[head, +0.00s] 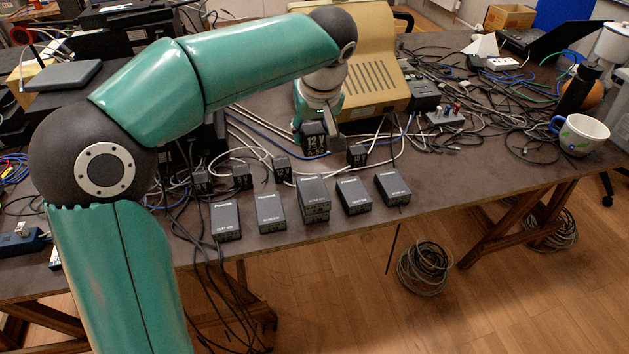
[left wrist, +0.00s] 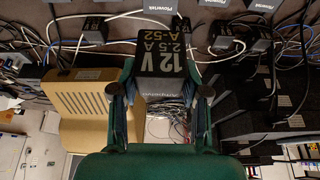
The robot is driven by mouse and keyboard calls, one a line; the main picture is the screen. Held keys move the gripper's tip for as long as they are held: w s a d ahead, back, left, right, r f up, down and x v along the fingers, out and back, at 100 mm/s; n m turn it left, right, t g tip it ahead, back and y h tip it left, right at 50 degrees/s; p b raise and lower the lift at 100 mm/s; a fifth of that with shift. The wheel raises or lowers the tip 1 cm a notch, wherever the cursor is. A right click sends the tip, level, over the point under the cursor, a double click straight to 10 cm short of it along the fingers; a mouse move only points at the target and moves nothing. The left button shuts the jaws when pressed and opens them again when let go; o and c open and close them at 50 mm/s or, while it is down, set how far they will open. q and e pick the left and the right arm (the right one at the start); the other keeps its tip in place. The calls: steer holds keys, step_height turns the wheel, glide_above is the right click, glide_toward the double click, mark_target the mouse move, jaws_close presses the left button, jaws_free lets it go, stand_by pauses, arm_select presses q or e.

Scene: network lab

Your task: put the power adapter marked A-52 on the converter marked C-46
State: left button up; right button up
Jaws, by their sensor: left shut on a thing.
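My left gripper (head: 320,112) is shut on a black power adapter (head: 314,140). In the left wrist view the adapter (left wrist: 160,58) sits between the two fingers (left wrist: 160,88) and its face reads 12 V, 2.5 A, A-52. It is held over the back part of the table, in front of the beige case. Several dark box converters stand in a row near the front edge: far left (head: 226,221), second (head: 270,212), middle (head: 313,198), fourth (head: 353,195), far right (head: 392,188). The middle one looks taller. Their marks are too small to read, so I cannot tell which is C-46.
Smaller black adapters (head: 242,178) (head: 282,168) (head: 357,156) stand behind the row. A beige case (head: 372,85), a small box with knobs (head: 447,118) and tangled cables lie behind and right. A white mug (head: 582,136) stands at the right. The front right tabletop (head: 470,170) is fairly clear.

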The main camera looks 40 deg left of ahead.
arm_select(q)
step_height(320, 180, down, 12)
steer(key=shift+r+b, duration=0.2)
steer(key=shift+b, duration=0.65)
steer(key=shift+f, duration=0.2)
steer(key=o, duration=1.3)
steer(key=shift+r, duration=0.1)
steer(key=shift+c, duration=0.2)
steer(key=shift+r, duration=0.1)
steer(key=shift+d+r, duration=0.1)
steer(key=shift+r, duration=0.1)
steer(key=p+v, duration=0.1)
steer(key=v, duration=1)
steer(key=shift+s+r+p, duration=0.2)
steer(key=shift+r+p, duration=0.05)
steer(key=shift+p, duration=0.05)
